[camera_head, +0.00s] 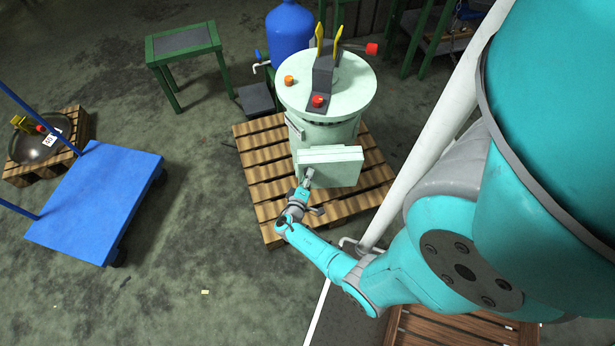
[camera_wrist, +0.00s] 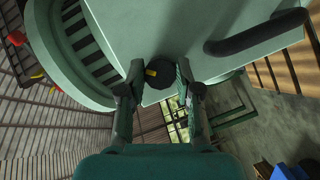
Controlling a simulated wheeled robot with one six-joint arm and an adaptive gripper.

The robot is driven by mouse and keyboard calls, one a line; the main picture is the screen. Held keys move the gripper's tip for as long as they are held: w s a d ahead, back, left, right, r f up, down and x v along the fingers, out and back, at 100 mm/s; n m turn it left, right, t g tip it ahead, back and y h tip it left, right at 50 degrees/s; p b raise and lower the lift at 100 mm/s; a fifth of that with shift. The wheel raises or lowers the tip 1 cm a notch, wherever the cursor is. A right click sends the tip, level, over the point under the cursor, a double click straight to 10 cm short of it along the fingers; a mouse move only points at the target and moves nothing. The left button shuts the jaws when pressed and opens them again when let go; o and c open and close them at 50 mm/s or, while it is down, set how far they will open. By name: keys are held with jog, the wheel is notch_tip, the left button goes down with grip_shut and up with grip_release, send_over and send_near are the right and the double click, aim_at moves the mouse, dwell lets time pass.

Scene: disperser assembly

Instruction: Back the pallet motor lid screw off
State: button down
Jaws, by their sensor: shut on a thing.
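The pallet motor (camera_head: 325,120) is a pale green cylinder standing on a wooden pallet. Its box-shaped lid (camera_head: 331,160) faces me on the front side, and the lid also shows in the wrist view (camera_wrist: 205,50). The lid screw (camera_wrist: 159,74) is a dark round knob with a yellow mark, at the lid's edge between my fingertips. My gripper (camera_wrist: 160,80) is shut on the screw, one finger on each side. In the head view my gripper (camera_head: 308,178) is at the lower left of the lid. The screw is hidden in the head view.
The wooden pallet (camera_head: 264,160) lies under the motor. A blue cart (camera_head: 95,205) stands to the left, a green-framed table (camera_head: 183,42) at the back left. A black curved handle (camera_wrist: 255,33) sticks out near my right finger. Floor between cart and pallet is clear.

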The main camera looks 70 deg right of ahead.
jog(key=n+h, duration=0.1)
jog(key=n, duration=0.3)
jog(key=shift+w+f+h, duration=0.1)
jog(key=shift+f+h, duration=0.05)
jog(key=shift+h, duration=0.25)
jog(key=n+h, duration=0.1)
jog(key=n, duration=0.3)
jog(key=shift+h, duration=0.3)
jog(key=shift+n, duration=0.3)
jog(key=c, duration=0.8)
grip_release()
jog(key=shift+a, duration=0.1)
jog(key=shift+s+a+f, duration=0.2)
jog(key=shift+a+f, duration=0.1)
jog(key=shift+a, duration=1.65)
jog(key=shift+s+a+f, duration=0.15)
jog(key=shift+a+f, duration=0.2)
jog(key=shift+a, duration=1.6)
jog(key=shift+s+a+f, duration=0.2)
jog(key=shift+a+f, duration=0.1)
jog(key=shift+a, duration=1.65)
